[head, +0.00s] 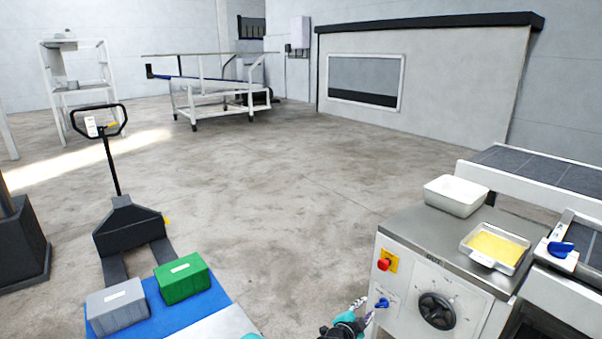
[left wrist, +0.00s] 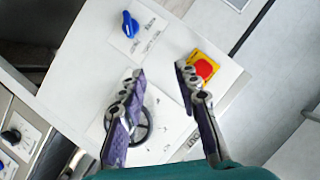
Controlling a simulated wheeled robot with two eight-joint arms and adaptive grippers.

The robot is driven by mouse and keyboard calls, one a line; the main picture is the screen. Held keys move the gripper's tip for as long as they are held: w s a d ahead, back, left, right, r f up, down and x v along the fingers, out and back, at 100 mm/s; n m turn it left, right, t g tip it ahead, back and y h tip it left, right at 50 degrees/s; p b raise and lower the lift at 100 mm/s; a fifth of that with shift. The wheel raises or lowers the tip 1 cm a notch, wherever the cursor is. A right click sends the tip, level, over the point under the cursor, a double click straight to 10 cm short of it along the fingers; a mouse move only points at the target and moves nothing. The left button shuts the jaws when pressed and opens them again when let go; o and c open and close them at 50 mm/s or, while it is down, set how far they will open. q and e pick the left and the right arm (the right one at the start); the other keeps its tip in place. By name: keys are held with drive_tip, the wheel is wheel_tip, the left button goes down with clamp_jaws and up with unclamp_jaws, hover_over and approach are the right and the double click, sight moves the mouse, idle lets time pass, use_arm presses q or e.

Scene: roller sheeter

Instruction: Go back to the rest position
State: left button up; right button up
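My left gripper (head: 364,309) is at the bottom of the head view, in front of the roller sheeter's control panel (head: 405,284). In the left wrist view its two purple-grey fingers (left wrist: 161,72) are spread apart with nothing between them. The panel carries a blue switch (head: 381,303), a red button on a yellow plate (head: 384,264) and a black handwheel (head: 437,311). In the left wrist view the red button (left wrist: 204,68) is beside one finger, the blue switch (left wrist: 130,24) lies beyond the fingertips, and the handwheel (left wrist: 142,126) is partly hidden by the other finger. My right gripper is not in view.
A white tub (head: 456,197) and a tray with yellow contents (head: 495,247) stand on the sheeter top. A pallet jack (head: 127,222) stands at left, near a grey crate (head: 118,308) and a green crate (head: 183,278). The middle floor is clear.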

use_arm(q)
drive_tip(key=s+a+r+n+g+y, duration=0.1)
drive_tip(key=s+a+r+n+y, duration=0.1)
drive_tip(key=s+a+r+n, duration=0.45)
drive_tip(key=s+a+r+n+g+y, duration=0.15)
drive_tip(key=s+a+r, duration=0.25)
drive_tip(key=a+r, duration=0.7)
drive_tip(key=s+a+f+n+g+y, duration=0.1)
drive_tip(key=s+a+n, duration=0.3)
drive_tip(key=s+a, duration=0.6)
drive_tip(key=s+a+f+n+g+y, duration=0.1)
drive_tip(key=s+a+f+n+y, duration=0.2)
drive_tip(key=s+a, duration=0.7)
drive_tip(key=s+f+n, duration=0.1)
drive_tip(key=s, duration=0.4)
drive_tip(key=shift+a+f, duration=0.2)
